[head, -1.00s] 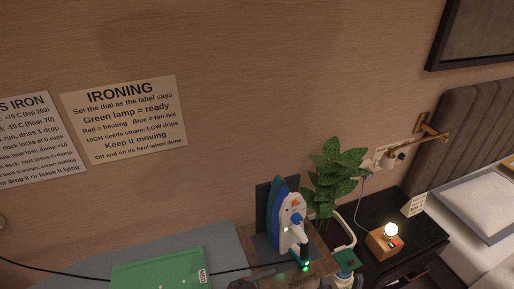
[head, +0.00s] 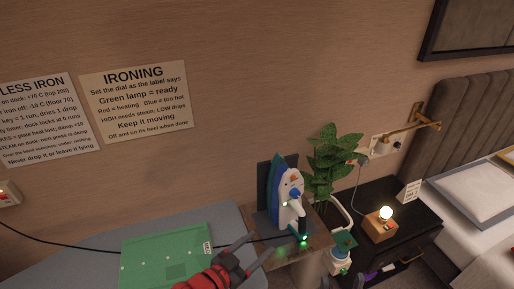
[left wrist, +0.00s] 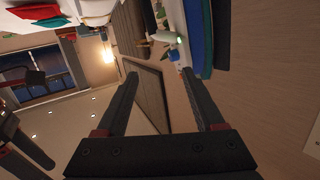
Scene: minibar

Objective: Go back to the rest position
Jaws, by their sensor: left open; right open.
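My left gripper (head: 261,246) is in the lower middle of the head view, dark with red parts. It is open and empty, above the right edge of the green cloth (head: 160,256) and left of the iron's dock. In the left wrist view its two dark fingers (left wrist: 165,85) are spread with nothing between them. A second dark gripper with red parts, my right one (left wrist: 48,121), shows partly at the left edge of the left wrist view; it looks empty. The white and blue iron (head: 291,196) stands upright on its dock, apart from my left gripper, with green lights showing.
The ironing surface (head: 75,275) holds the green cloth. A black cable runs across it. Right of the iron are a plant (head: 331,150), a white and green bottle (head: 339,258), a black bedside table (head: 398,207) with a lit lamp (head: 385,214), and a bed. Two signs hang on the wall.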

